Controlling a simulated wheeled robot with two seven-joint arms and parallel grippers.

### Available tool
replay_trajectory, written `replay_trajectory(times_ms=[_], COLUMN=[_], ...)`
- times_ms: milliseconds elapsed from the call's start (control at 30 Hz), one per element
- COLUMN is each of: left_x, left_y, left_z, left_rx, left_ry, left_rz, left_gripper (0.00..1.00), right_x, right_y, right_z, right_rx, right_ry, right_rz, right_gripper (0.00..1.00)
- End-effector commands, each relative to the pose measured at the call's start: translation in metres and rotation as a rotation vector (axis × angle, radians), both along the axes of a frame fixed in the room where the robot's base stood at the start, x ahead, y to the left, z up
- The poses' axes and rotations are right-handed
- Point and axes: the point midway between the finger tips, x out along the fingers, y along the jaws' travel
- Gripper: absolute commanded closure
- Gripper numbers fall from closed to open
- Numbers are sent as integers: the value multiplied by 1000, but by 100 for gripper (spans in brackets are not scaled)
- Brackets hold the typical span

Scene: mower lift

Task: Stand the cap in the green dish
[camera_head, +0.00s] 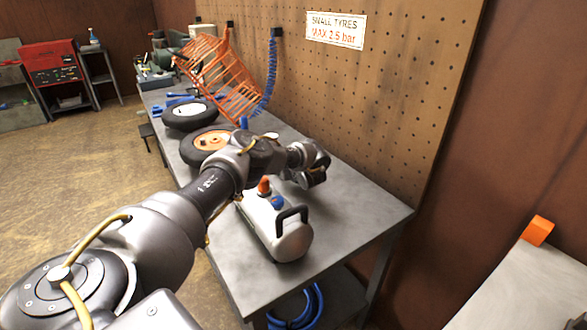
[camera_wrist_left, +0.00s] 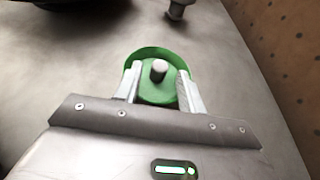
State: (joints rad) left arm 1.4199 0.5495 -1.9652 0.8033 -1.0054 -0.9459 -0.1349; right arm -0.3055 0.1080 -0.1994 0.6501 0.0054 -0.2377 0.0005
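The green dish (camera_wrist_left: 146,53) lies on the grey bench top in the left wrist view. A small grey cylinder, which looks like the cap (camera_wrist_left: 159,70), shows upright over the dish. I cannot tell whether it touches the dish floor. My left gripper (camera_wrist_left: 160,72) has its two pale fingers apart, one on each side of the cylinder, with visible gaps to it. The fingers overlap the near part of the dish. In the head view my left wrist (camera_head: 311,168) is low over the bench, and the dish and cap are hidden. My right gripper is not in view.
A white tank (camera_head: 291,240) with a black handle stands on the bench (camera_head: 353,220) near my forearm. Tyres (camera_head: 190,115), an orange rack (camera_head: 222,75) and a blue coiled hose (camera_head: 268,85) are farther back. A pegboard wall (camera_head: 400,90) borders the right side. The near bench corner is clear.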

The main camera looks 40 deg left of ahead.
Motion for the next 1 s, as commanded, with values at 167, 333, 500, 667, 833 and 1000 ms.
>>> replay_trajectory(times_ms=[167,333,500,667,833,1000], left_x=[-14,-27,-34,-38,-39,-39], left_y=[-34,-66,-79,-87,-90,-90], left_z=[17,32,44,45,43,42], left_rx=[-3,-2,2,2,2,1], left_ry=[0,0,0,-1,-1,-2], left_rz=[-5,-7,-5,-3,-3,-3], left_gripper=[60,60,60,60,60,60], right_x=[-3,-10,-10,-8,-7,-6], right_y=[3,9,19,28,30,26], right_z=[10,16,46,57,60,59], right_rx=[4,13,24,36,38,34], right_ry=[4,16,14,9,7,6], right_rz=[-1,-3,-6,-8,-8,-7], right_gripper=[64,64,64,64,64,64])
